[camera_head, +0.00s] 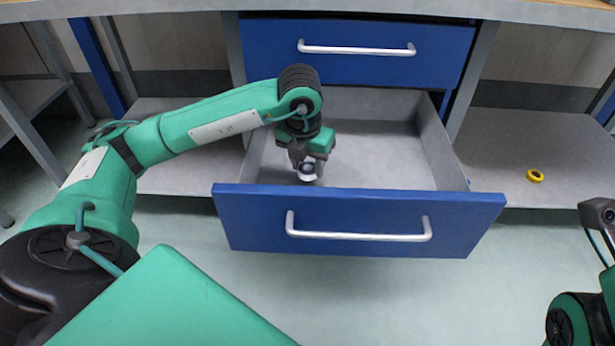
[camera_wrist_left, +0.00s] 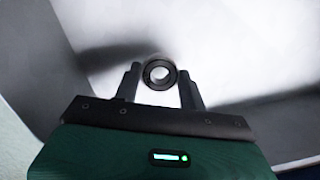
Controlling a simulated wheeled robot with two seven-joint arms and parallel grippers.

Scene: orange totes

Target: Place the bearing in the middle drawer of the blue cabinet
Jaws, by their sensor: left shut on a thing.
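The bearing (camera_wrist_left: 159,74), a small dark ring with a bright centre, sits between the two fingers of my left gripper (camera_wrist_left: 160,88) in the left wrist view. My left gripper (camera_head: 308,170) is shut on it and points down into the open middle drawer (camera_head: 390,178) of the blue cabinet. In the head view the bearing (camera_head: 308,170) shows at the fingertips, inside the left part of the drawer. Whether it touches the drawer floor I cannot tell. The drawer's grey inside looks otherwise empty. Of my right arm only a part shows at the lower right; its fingers are not visible.
The upper blue drawer (camera_head: 355,55) is shut above the open one. A small yellow ring (camera_head: 535,176) lies on the grey shelf (camera_head: 540,150) at the right. The open drawer's blue front (camera_head: 355,212) with its silver handle stands out toward me. A grey stand (camera_head: 40,110) is at the far left.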

